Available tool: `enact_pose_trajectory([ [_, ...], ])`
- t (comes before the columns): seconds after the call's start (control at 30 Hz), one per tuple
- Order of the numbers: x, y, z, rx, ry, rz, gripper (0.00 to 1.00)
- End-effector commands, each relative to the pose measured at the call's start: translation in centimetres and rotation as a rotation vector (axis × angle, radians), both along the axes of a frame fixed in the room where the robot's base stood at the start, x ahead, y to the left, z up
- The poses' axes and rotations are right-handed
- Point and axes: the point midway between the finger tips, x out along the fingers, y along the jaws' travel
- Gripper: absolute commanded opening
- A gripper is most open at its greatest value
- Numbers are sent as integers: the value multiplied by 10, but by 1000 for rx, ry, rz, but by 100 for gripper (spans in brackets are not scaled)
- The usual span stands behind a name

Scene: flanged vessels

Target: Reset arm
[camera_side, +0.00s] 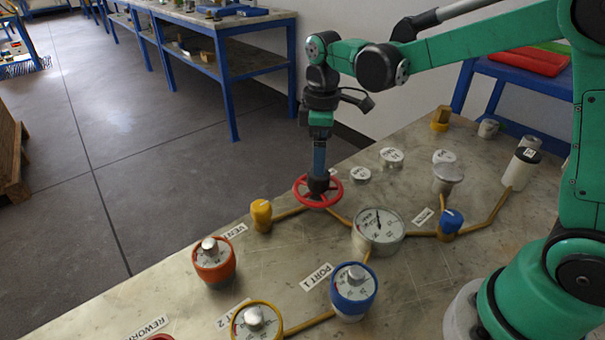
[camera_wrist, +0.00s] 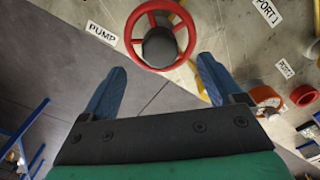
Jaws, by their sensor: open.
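In the side view, my gripper (camera_side: 319,168) points straight down at the red handwheel (camera_side: 302,193), just above its dark hub. In the wrist view, the two blue fingers of my gripper (camera_wrist: 161,68) are spread apart with nothing between them. The red handwheel (camera_wrist: 134,22) with its dark hub (camera_wrist: 160,45) shows just beyond the fingertips. I cannot tell from these views whether a finger touches the hub.
Around the wheel on the bench (camera_side: 180,290) stand a yellow knob (camera_side: 261,214), a large gauge (camera_side: 379,228), a blue knob (camera_side: 450,222), an orange-rimmed vessel (camera_side: 213,260) and a blue-rimmed vessel (camera_side: 353,290). Yellow pipes link several of them. The air left of my gripper is clear.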

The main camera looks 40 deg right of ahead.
Motion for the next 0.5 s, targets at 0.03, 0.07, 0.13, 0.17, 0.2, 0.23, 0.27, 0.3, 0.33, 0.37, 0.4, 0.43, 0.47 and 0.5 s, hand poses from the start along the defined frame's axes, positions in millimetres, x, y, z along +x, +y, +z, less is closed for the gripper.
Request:
enact_pose_trajectory([
  [0.03, 0, 0, 0, 0, 0, 0, 86],
  [0.07, 0, 0, 0, 0, 0, 0, 86],
  [0.13, 0, 0, 0, 0, 0, 0, 86],
  [0.17, 0, 0, 0, 0, 0, 0, 86],
  [0.2, 0, 0, 0, 0, -1, -2, 86],
  [0.23, -1, 0, 1, 0, -6, -7, 86],
  [0.27, -2, 0, 3, 1, -12, -14, 86],
  [0.3, -4, 0, 5, 0, -24, -30, 86],
  [0.33, -7, 0, 8, 1, -38, -48, 86],
  [0.37, -10, 0, 11, 2, -56, -69, 86],
  [0.4, -14, 0, 16, 5, -84, -104, 86],
  [0.43, -19, 0, 20, 8, -108, -135, 86],
  [0.47, -23, 0, 24, 12, -135, -169, 86],
  [0.5, -30, 0, 29, 19, -175, -218, 86],
])
